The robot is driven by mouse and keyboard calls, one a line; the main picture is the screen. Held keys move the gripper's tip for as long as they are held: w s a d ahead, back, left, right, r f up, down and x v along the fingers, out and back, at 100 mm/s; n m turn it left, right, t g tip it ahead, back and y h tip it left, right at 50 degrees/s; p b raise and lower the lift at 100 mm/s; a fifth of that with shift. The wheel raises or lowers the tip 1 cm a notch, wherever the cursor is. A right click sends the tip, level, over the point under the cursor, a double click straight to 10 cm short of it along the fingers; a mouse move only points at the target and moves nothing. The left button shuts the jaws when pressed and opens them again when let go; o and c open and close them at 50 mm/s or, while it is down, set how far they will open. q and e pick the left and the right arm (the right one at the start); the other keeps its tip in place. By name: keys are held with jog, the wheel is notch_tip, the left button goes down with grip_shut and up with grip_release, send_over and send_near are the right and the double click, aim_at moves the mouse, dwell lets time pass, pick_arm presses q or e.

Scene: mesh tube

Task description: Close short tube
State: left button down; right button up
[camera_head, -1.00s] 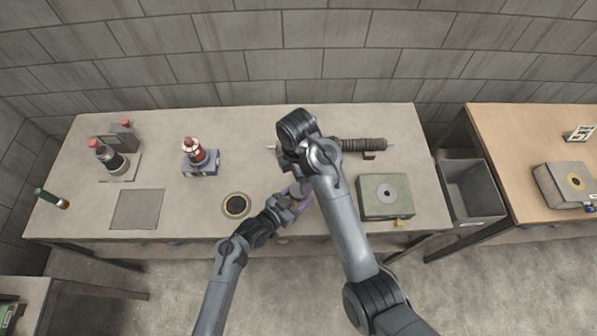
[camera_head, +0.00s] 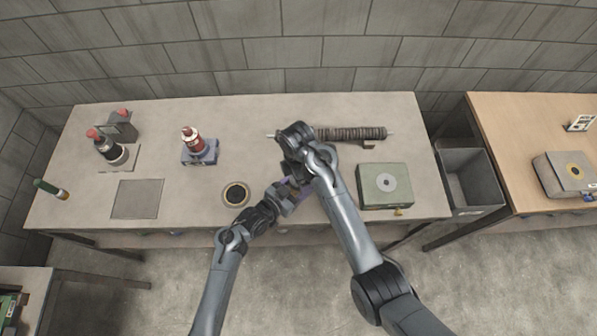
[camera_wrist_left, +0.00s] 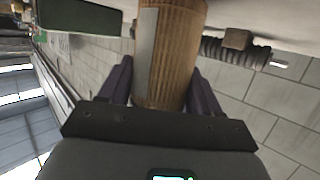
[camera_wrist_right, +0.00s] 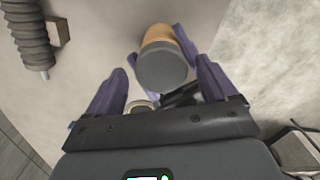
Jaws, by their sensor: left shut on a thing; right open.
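My left gripper (camera_head: 290,191) is shut on a short brown tube (camera_wrist_left: 172,55), held above the table's front middle. The tube has fine lengthwise ribs and a pale strip along one side in the left wrist view. In the right wrist view the tube (camera_wrist_right: 158,38) shows a flat grey end facing me. My right gripper (camera_wrist_right: 165,88) is open, with its purple fingers on either side of that grey end and apart from it. In the head view my right arm's wrist covers most of the tube and the right fingers.
A dark ribbed roll (camera_head: 350,134) lies at the back of the table. A green box (camera_head: 385,190) with a grey disc stands on the right, and a dark-centred ring (camera_head: 236,195) on the left. Bottles and a grey plate (camera_head: 137,199) are farther left. A grey bin (camera_head: 465,185) stands off the right edge.

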jog(key=c, duration=1.1)
jog(key=m, duration=0.5)
jog(key=shift+c, duration=0.2)
jog(key=m, duration=0.5)
jog(key=shift+m, duration=0.4)
jog(key=m, duration=0.6)
jog(key=shift+d, duration=0.1)
jog(key=m, duration=0.4)
jog(key=shift+m, duration=0.4)
jog(key=o, duration=1.2)
jog(key=shift+r, duration=0.1)
jog(key=shift+r, duration=2.1)
